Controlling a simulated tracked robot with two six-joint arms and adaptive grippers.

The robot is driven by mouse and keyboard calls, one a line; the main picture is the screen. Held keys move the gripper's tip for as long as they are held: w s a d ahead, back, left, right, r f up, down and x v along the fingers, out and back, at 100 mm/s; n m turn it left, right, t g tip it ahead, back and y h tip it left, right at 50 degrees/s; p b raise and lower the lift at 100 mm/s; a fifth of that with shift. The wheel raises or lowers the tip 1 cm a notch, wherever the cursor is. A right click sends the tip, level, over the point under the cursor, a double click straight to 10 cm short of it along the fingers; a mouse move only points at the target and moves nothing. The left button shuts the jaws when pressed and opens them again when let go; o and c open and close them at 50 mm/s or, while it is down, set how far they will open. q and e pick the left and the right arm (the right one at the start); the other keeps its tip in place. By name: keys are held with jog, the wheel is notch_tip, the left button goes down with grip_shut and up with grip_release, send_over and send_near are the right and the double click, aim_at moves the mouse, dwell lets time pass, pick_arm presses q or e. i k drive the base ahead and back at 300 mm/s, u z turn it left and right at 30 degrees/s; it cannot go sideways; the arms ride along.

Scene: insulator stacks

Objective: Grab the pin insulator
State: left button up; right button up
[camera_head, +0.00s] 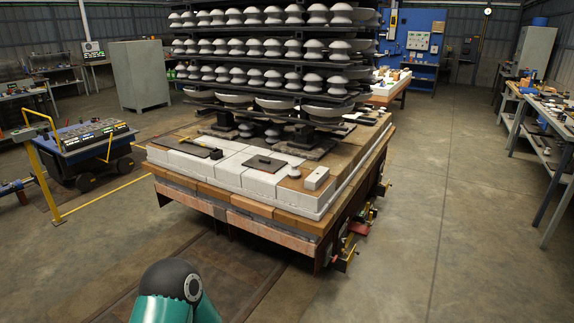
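Rows of white, mushroom-shaped insulators (272,47) stand on the dark shelves of a rack in the upper middle. Larger bowl-like ones (274,104) sit on its lowest shelf. The rack stands on a wide block-topped kiln cart (240,176). I cannot tell which piece is the pin insulator. Neither gripper is in view. Only a teal arm link of mine with a dark joint shows at the bottom, apart from the cart.
A control cart (92,134) with a yellow rail (105,198) stands at the left. A grey cabinet (140,75) is behind it. Workbenches (545,120) line the right side. Brackets stick out along the cart's right side. The floor at the front and right is clear.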

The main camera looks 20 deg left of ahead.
aim_at(293, 172)
jog(key=u, duration=0.2)
jog(key=i, duration=1.35)
jog(key=u, duration=0.65)
jog(key=i, duration=1.5)
jog(key=u, duration=0.5)
